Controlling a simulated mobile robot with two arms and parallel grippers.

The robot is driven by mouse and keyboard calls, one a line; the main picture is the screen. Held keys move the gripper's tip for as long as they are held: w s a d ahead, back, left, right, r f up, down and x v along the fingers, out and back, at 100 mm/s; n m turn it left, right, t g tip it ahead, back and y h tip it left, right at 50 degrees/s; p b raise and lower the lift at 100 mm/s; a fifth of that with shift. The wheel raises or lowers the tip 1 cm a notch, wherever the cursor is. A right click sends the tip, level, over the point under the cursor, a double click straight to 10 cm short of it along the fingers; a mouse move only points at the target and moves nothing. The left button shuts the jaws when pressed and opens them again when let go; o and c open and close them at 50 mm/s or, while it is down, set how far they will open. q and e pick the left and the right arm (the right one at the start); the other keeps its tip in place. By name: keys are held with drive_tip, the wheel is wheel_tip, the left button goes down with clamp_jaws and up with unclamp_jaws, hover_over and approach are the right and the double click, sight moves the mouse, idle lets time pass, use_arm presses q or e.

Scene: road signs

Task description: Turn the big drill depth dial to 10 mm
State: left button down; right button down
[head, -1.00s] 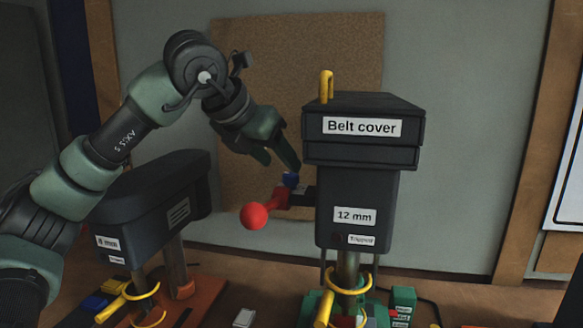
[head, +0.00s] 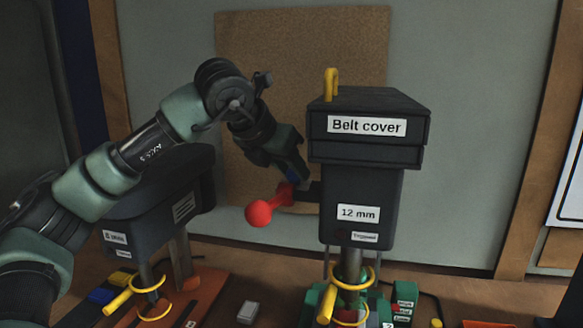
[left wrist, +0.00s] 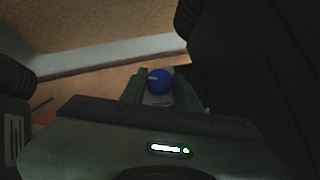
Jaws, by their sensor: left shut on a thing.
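The big drill (head: 360,200) is a dark machine with "Belt cover" and "12 mm" labels. A blue round dial (left wrist: 160,82) sits between the green fingers of my left gripper in the left wrist view. In the head view my left gripper (head: 293,172) is at the left side of the big drill, just above the red-knobbed lever (head: 260,212). It is shut on the blue dial, which is mostly hidden by the gripper in the head view. The dial's setting cannot be read. My right gripper is not in view.
A smaller dark drill (head: 160,205) stands to the left, under my left arm. A yellow hook (head: 330,84) stands on top of the big drill. Yellow-ringed handles, a green box (head: 404,298) and a small grey block (head: 247,312) are on the bench below. A cork board (head: 300,50) hangs behind.

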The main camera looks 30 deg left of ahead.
use_arm(q)
drive_tip(key=shift+a+m+h, duration=0.1)
drive_tip(key=shift+m+h, duration=0.2)
drive_tip(key=shift+r+m+g+h+p, duration=0.1)
drive_tip(key=shift+m+g+h+p, duration=0.25)
drive_tip(key=shift+m+h, duration=0.45)
drive_tip(key=shift+w+a+r+m+g+h+p, duration=0.15)
drive_tip(key=shift+m+h+p, duration=0.1)
drive_tip(key=shift+m, duration=0.2)
drive_tip(key=shift+s+f+m+g+h+p, duration=0.1)
drive_tip(key=shift+m+h+p, duration=0.15)
drive_tip(key=shift+m, duration=0.2)
drive_tip(key=m+g+h+p, duration=0.1)
drive_tip(key=m+g+p, duration=0.1)
drive_tip(key=m+p, duration=0.2)
drive_tip(key=m+g+h+p, duration=0.2)
drive_tip(key=m+p, duration=0.1)
drive_tip(key=p, duration=0.2)
drive_tip(key=w+m+g+h+p, duration=0.1)
drive_tip(key=m+g+p, duration=0.2)
drive_tip(key=m+p, duration=0.1)
drive_tip(key=shift+a+r+m+h+p, duration=0.2)
drive_tip(key=shift+r+m+h+p, duration=0.1)
drive_tip(key=shift+p, duration=0.4)
drive_tip(key=shift+w+f+m+g+p, duration=0.15)
drive_tip(key=shift+f+m+g+p, duration=0.15)
drive_tip(key=shift+m+g+p, duration=0.75)
drive_tip(key=shift+f, duration=0.1)
